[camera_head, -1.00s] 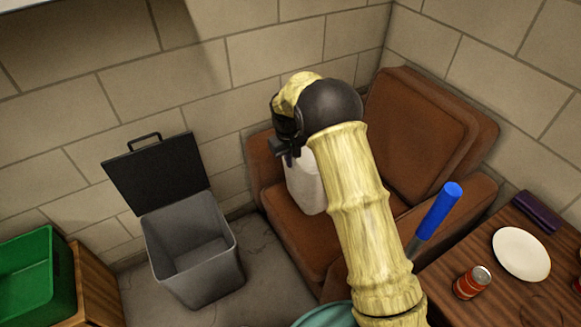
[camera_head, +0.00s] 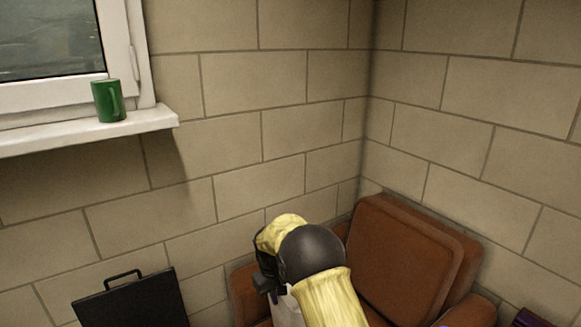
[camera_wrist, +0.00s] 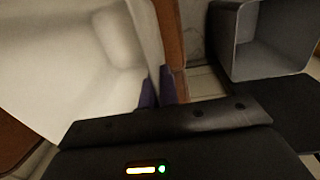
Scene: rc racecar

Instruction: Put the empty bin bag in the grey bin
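The white bag (camera_wrist: 70,60) fills the left of the wrist view, and its edge runs between the purple fingertips of my gripper (camera_wrist: 158,90). The fingers are close together on that edge. In the head view a small part of the bag (camera_head: 286,310) shows beneath my gripper (camera_head: 268,290), in front of the brown armchair. The grey bin (camera_wrist: 262,45) stands open at the upper right of the wrist view, apart from the bag. Its black lid (camera_head: 130,302) is raised in the head view, where the bin body is out of frame.
The brown armchair (camera_head: 400,262) stands in the corner behind my arm. A green mug (camera_head: 108,101) stands on the white windowsill (camera_head: 90,136) at the upper left. Brick walls close off the back and right.

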